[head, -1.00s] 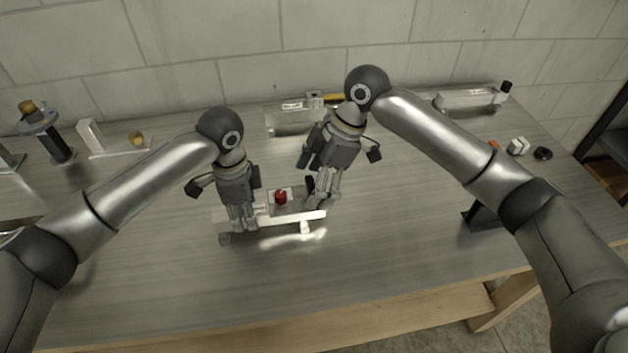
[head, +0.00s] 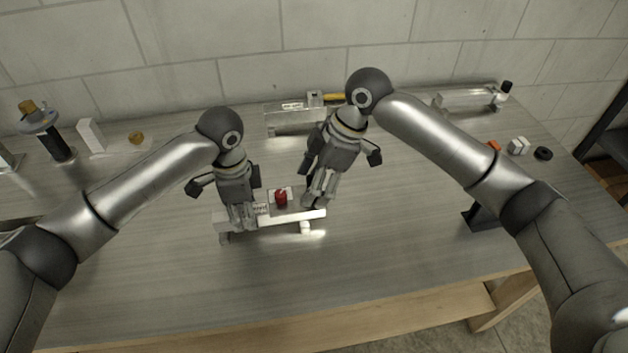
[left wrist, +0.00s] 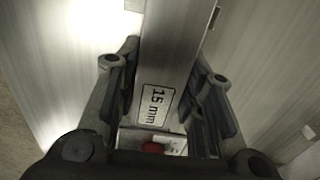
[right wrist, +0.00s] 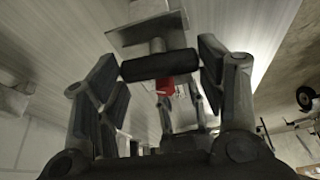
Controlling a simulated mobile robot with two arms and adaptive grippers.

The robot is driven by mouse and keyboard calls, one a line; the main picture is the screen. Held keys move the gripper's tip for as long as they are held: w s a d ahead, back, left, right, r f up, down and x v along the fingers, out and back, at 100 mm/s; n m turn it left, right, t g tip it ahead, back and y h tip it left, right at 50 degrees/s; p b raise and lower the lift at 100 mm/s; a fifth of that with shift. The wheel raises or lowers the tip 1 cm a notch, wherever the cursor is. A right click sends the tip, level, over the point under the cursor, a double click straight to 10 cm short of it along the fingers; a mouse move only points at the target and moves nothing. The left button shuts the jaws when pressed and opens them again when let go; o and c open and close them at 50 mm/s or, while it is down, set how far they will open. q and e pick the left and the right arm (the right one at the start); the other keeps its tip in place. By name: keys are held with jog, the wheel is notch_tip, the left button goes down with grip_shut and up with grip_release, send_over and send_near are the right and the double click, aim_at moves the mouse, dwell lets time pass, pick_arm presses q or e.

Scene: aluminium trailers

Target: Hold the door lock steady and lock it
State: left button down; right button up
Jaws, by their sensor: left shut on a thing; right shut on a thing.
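The door lock (head: 290,216) is a pale metal bar with a small plate and a red knob (head: 281,197), lying near the middle of the table. My left gripper (head: 241,222) is shut on the bar's left part. In the left wrist view the bar (left wrist: 178,50), with a "15 mm" label, runs between the fingers, and the red knob (left wrist: 152,147) shows below. My right gripper (head: 313,200) is at the lock's right end. In the right wrist view it is shut on a black cylindrical handle (right wrist: 160,65), close to a metal plate (right wrist: 147,31). The fingers hide part of the handle in the head view.
Behind stands a metal fixture with a yellow bar (head: 334,97). Another metal fixture (head: 465,98) is at the back right, near small blocks (head: 518,146) and a black ring (head: 543,154). A dark post (head: 55,145) stands at the left. The table front is clear.

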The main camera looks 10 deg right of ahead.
jog(key=m, duration=0.2)
jog(key=m+t, duration=0.1)
jog(key=m, duration=0.1)
jog(key=shift+s+t+h, duration=0.1)
jog(key=shift+t+h, duration=0.2)
jog(key=m+t+h, duration=0.1)
jog(key=m, duration=0.3)
jog(key=shift+m, duration=0.3)
jog(key=m+h, duration=0.1)
jog(key=m, duration=0.1)
jog(key=m+t, duration=0.1)
jog(key=m, duration=0.2)
jog(key=shift+s+a+h, duration=0.1)
jog(key=shift+a+h, duration=0.1)
jog(key=shift+h, duration=0.2)
jog(key=shift+m+t+h, duration=0.3)
jog(key=shift+m+h, duration=0.3)
jog(key=shift+m, duration=1)
jog(key=o, duration=1)
